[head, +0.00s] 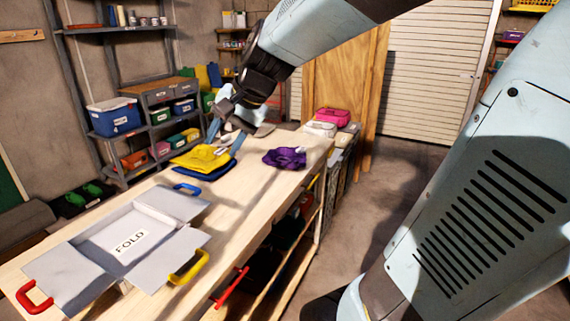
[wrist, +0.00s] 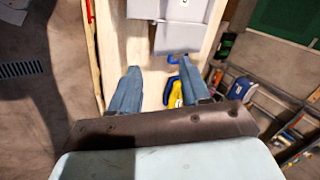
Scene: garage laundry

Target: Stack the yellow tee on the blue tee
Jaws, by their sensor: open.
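The yellow tee (head: 201,157) lies folded on top of the blue tee (head: 217,174) on the wooden bench. A blue edge shows out from under the yellow along the front and right. My gripper (head: 222,148) is open, with its fingers apart at the right end of the yellow tee. I cannot tell whether they touch the cloth. In the wrist view my open gripper (wrist: 159,68) has nothing visible between its fingertips. Part of the yellow tee (wrist: 176,96) shows by one finger, partly hidden by it.
A grey folding board (head: 95,255) marked FOLD, with red, yellow and blue handles, covers the near bench (head: 240,215). A crumpled purple garment (head: 285,157) lies right of the tees. Pink and white folded items (head: 332,117) stand beyond. Shelves with a blue cooler (head: 114,118) stand behind, left.

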